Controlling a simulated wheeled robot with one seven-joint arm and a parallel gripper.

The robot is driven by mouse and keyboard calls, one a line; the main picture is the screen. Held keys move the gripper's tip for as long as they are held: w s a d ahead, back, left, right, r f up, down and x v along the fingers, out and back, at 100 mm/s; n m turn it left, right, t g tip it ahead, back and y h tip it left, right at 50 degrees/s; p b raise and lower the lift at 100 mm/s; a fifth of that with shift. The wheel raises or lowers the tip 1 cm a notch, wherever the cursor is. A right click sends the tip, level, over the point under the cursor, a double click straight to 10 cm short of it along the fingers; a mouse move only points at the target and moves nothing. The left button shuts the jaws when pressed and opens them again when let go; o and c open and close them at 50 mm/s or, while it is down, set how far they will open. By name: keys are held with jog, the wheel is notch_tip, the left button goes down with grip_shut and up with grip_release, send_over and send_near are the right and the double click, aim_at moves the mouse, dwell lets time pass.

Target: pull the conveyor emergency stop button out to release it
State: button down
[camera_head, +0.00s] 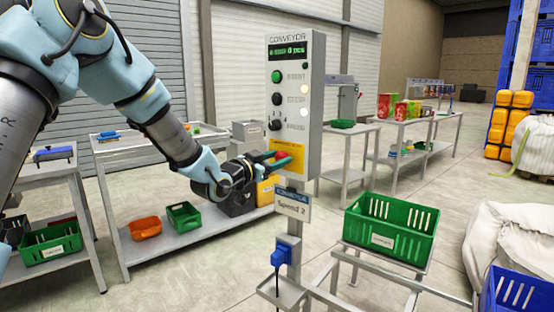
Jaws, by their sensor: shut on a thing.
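The conveyor control box (318,100) stands upright on a post, with a lit display at its top. Low on its front is a yellow plate (296,150) with the red emergency stop button (282,154). My gripper (278,160) reaches in from the left, its fingers at the red button and shut on it. The fingers hide part of the button, so I cannot tell how far out it stands.
Above the yellow plate are a green button (276,76), a black button (277,99) and a knob (275,125). A green crate (391,228) stands at the right, and a table with bins (145,229) behind my arm.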

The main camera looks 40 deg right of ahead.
dwell(0.3)
jog(key=shift+s+a+f+b, duration=0.1)
jog(key=shift+a+f+b, duration=0.05)
jog(key=shift+a+b, duration=0.7)
jog(key=shift+d, duration=0.15)
jog(key=shift+c, duration=1.5)
grip_release()
jog(key=s+a+b, duration=0.2)
jog(key=a, duration=0.8)
jog(key=shift+a+b, duration=0.4)
jog(key=shift+w, duration=0.1)
